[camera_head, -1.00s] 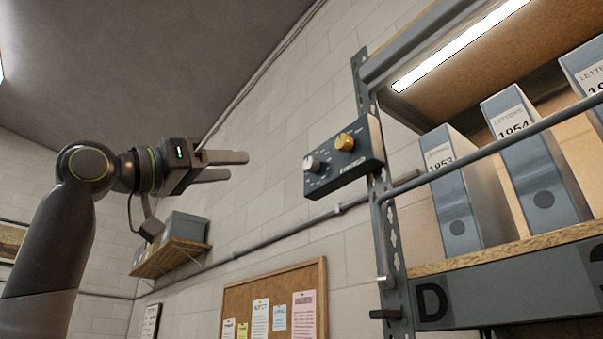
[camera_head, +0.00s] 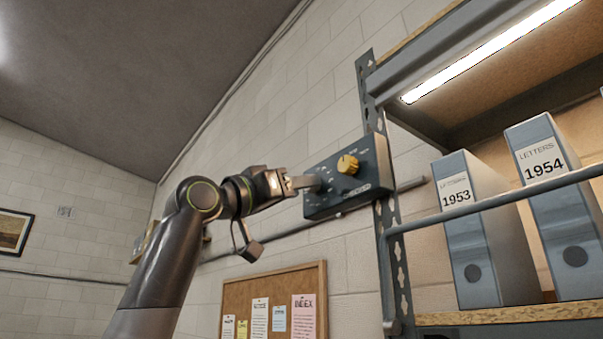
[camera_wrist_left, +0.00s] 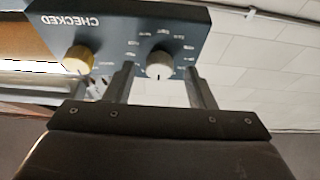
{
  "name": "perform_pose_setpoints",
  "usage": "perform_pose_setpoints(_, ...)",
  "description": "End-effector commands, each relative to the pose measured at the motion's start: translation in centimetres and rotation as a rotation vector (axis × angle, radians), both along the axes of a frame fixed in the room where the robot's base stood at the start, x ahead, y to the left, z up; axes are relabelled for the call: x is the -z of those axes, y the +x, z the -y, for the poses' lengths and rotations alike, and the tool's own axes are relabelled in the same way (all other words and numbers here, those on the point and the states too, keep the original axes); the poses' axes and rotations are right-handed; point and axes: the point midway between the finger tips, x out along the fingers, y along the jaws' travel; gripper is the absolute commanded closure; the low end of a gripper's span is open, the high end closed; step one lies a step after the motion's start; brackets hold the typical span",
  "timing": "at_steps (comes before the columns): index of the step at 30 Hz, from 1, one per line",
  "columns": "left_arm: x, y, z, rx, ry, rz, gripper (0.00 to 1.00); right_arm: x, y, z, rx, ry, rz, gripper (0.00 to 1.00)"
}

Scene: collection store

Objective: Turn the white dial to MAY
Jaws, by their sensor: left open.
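The dark blue-grey control box (camera_head: 372,172) is fixed to the shelf upright, with a yellow dial (camera_head: 348,164) on its face. In the left wrist view the white dial (camera_wrist_left: 159,64) shows, with small lettering around it that I cannot read for certain. My left gripper (camera_head: 312,183) is open, its fingertips at the box face. In the left wrist view one finger stands on each side of the white dial, with gaps visible. In the head view the fingers hide the white dial. The yellow dial (camera_wrist_left: 78,60) is outside the fingers. My right gripper is not in view.
A grey rail (camera_head: 500,200) runs in front of the shelf, which holds binders marked 1953 (camera_head: 470,230) and 1954 (camera_head: 553,190). A conduit runs along the wall behind the box. A cork board (camera_head: 240,292) hangs below.

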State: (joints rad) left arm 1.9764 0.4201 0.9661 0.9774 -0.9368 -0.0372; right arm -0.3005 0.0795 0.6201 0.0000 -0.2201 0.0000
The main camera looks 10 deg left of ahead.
Motion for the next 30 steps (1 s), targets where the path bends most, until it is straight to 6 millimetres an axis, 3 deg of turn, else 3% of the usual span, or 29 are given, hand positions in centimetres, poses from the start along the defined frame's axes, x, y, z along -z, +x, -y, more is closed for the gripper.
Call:
perform_pose_setpoints(3,-0.51,0.64,0.59,0.000,-0.001,-0.002,0.50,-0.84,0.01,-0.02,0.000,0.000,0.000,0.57)
perform_pose_setpoints(15,-0.47,0.93,0.91,0.000,-0.001,-0.001,0.50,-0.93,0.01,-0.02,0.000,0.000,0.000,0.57)
perform_pose_setpoints(25,-0.50,0.89,0.88,0.000,0.000,0.000,0.93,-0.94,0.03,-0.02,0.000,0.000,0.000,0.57)
perform_pose_setpoints(30,-0.48,0.86,0.90,-0.001,-0.007,-0.006,0.95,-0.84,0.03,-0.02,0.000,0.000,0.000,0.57)
